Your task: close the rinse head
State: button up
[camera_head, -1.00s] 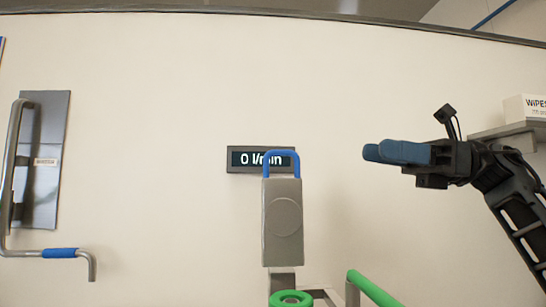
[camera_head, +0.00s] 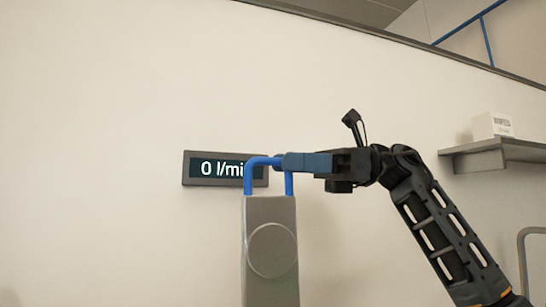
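The rinse head appears to be the grey upright block (camera_head: 270,250) with a round disc on its face. A blue loop handle (camera_head: 262,161) stands on its top. My gripper (camera_head: 284,161), with blue fingers, reaches in from the right, level with the top of the handle. Its fingertips overlap the handle's right upper corner in the picture. I cannot tell whether they touch or grip it, or how far apart the fingers are. The lower part of the block is out of view.
A display (camera_head: 205,168) on the pale wall behind reads 0 l/min, partly covered by the handle. A grey shelf (camera_head: 500,154) with a white box (camera_head: 491,126) is at the right.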

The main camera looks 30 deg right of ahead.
aim_at(276, 162)
jog(key=shift+w+a+p, duration=0.15)
jog(key=shift+a, duration=0.65)
jog(key=shift+w+a+p, duration=0.15)
jog(key=shift+a, duration=0.6)
grip_shut()
